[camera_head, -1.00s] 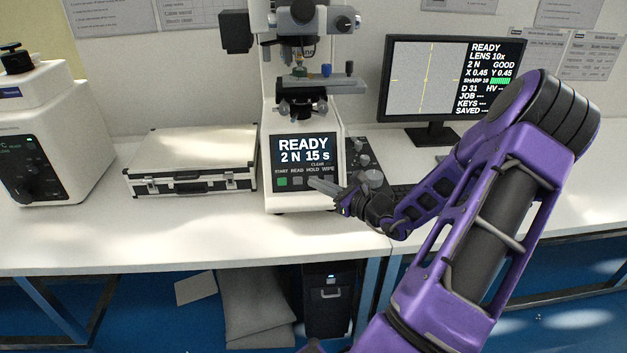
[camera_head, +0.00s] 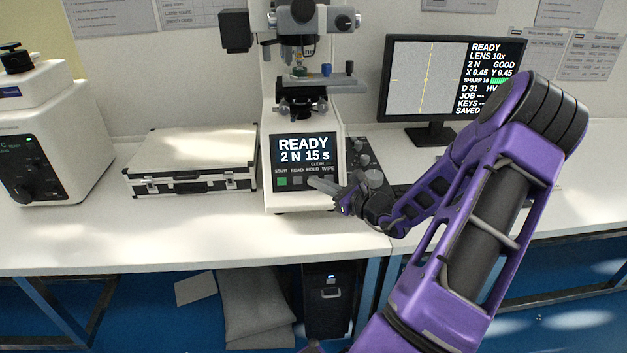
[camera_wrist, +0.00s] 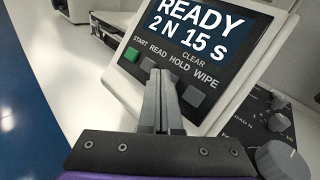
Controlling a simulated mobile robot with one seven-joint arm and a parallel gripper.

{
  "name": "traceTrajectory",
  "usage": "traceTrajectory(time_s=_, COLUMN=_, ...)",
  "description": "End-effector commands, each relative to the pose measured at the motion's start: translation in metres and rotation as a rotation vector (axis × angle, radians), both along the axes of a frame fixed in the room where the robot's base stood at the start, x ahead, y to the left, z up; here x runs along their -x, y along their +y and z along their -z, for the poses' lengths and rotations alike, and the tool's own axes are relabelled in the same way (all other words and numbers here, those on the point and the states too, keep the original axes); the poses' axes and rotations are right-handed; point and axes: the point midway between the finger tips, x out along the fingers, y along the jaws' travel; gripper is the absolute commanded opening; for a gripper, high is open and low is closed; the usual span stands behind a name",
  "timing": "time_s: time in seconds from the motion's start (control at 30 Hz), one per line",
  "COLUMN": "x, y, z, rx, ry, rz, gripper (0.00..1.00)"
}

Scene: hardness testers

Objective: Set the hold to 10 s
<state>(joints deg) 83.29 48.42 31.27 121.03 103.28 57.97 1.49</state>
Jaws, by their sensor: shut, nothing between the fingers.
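The hardness tester (camera_head: 303,110) stands on the bench, and its screen (camera_head: 304,150) reads READY, 2 N 15 s. Below the screen is a row of keys labelled START, READ, HOLD and WIPE. The green START key (camera_wrist: 131,54) and the grey WIPE key (camera_wrist: 194,95) show in the wrist view. My gripper (camera_head: 313,182) is shut and empty, its tips at the HOLD key. The fingers (camera_wrist: 160,80) hide most of the HOLD key, so I cannot tell whether they touch it.
A side panel with knobs (camera_head: 373,176) is right of the tester. A monitor (camera_head: 430,132) stands behind at right. A black-and-white case (camera_head: 193,160) lies to the left, with a white machine (camera_head: 50,135) beyond it. The bench front is clear.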

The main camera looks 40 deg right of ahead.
Motion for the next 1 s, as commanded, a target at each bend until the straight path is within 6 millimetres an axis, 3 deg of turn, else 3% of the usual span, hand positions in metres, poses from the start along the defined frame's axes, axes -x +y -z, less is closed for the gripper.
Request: traceTrajectory(time_s=1.0, x=0.009, y=0.006, z=-0.006, rx=0.000, ry=0.000, rz=0.000, gripper=0.00)
